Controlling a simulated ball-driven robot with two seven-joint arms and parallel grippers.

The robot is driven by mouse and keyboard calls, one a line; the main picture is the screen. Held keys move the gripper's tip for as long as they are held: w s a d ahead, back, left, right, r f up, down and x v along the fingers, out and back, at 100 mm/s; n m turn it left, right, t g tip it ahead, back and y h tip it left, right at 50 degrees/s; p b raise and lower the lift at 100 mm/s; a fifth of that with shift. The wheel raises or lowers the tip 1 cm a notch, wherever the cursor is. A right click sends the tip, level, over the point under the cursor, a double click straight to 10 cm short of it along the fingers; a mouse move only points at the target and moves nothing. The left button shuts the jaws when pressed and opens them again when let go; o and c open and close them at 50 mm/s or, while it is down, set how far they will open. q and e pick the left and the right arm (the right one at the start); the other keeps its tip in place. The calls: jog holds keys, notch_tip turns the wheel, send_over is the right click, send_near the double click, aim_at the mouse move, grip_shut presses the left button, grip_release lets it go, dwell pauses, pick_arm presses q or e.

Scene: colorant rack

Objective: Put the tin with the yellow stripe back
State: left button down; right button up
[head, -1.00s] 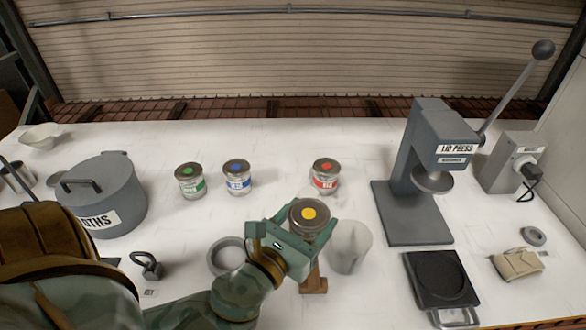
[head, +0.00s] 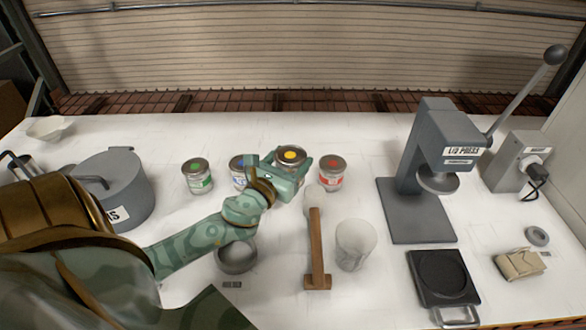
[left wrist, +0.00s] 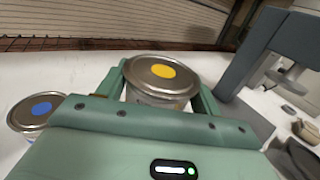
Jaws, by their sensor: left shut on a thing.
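The tin with the yellow dot on its lid (head: 290,154) is held in my left gripper (head: 293,166); its stripe is hidden by the gripper. In the left wrist view the tin (left wrist: 160,80) sits upright between the green fingers. In the head view it appears between the blue tin (head: 238,174) and the red tin (head: 332,178); I cannot tell whether it touches the table. The green tin (head: 197,180) stands to the left of the blue one. The blue tin also shows in the left wrist view (left wrist: 38,108). My right gripper is not in view.
A lid press (head: 420,170) stands right, a grey pot (head: 118,190) left. A black plate (head: 441,278) lies at front right.

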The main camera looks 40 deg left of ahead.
pick_arm(q)
jog(key=w+a+f+b, duration=0.1)
jog(key=f+b, duration=0.1)
jog(key=f, duration=0.1)
jog(key=w+a+f+b, duration=0.2)
jog(key=f, duration=0.1)
jog(key=w+a+f+b, duration=0.1)
jog(key=a+f+b, duration=0.1)
jog(key=f+b, duration=0.1)
jog(key=shift+w+a+f, duration=0.1)
jog(key=shift+w+f, duration=0.25)
jog(key=shift+f, duration=0.2)
jog(key=shift+r, duration=0.1)
jog(key=shift+f, duration=0.2)
jog(key=shift+c, duration=1.4)
grip_release()
jog(key=shift+r, duration=0.2)
